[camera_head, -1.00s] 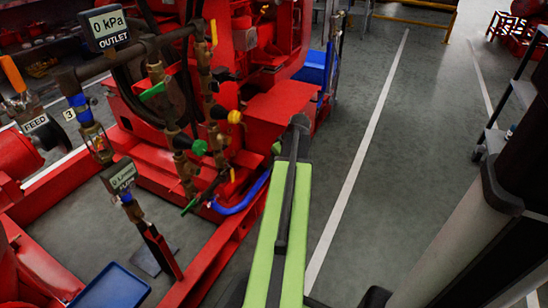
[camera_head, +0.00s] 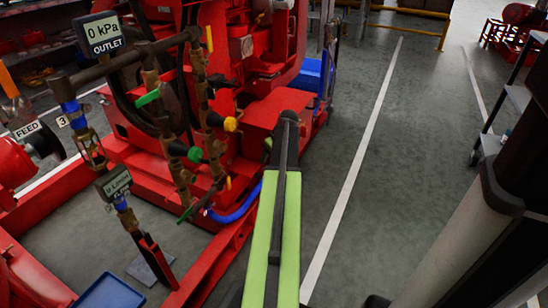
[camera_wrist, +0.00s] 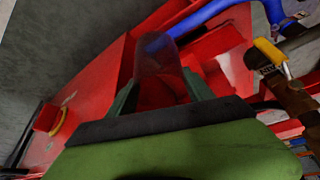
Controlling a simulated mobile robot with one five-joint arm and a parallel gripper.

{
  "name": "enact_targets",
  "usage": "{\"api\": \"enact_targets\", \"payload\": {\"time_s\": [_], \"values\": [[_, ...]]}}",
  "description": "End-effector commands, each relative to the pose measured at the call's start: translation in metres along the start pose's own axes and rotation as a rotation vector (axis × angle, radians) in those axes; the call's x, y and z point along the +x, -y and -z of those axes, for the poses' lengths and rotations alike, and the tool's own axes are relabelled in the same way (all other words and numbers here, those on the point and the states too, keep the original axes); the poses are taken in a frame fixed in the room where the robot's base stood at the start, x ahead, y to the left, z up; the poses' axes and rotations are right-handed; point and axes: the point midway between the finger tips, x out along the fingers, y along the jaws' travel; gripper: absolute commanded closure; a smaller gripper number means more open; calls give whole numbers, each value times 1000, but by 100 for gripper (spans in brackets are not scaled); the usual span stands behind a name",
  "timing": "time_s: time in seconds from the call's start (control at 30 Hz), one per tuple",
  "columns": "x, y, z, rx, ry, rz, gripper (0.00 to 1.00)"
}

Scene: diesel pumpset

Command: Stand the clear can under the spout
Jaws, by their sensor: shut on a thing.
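The clear can (camera_wrist: 158,58) shows in the wrist view as a see-through, bluish-tinted cylinder. It is between the two dark green fingers of my gripper (camera_wrist: 161,80), which is shut on it. Red machinery shows through its wall. In the head view my arm hides the can and the fingertips. A brass valve with a yellow handle (camera_wrist: 272,52) is right of the can in the wrist view, apart from it. I cannot tell for sure which fitting is the spout.
The red pumpset base (camera_head: 262,125) is close to the arm's end. Brass pipes with a green knob (camera_head: 195,154) and a blue hose (camera_head: 238,208) stand left of my arm. A blue tray (camera_head: 108,293) is at lower left. The grey floor (camera_head: 400,130) to the right is open.

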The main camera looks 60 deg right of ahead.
Motion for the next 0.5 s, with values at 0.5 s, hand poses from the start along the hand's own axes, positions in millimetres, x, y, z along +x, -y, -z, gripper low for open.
{"api": "enact_targets", "payload": {"time_s": [0.5], "values": [[35,22,45,0,0,1,90]]}}
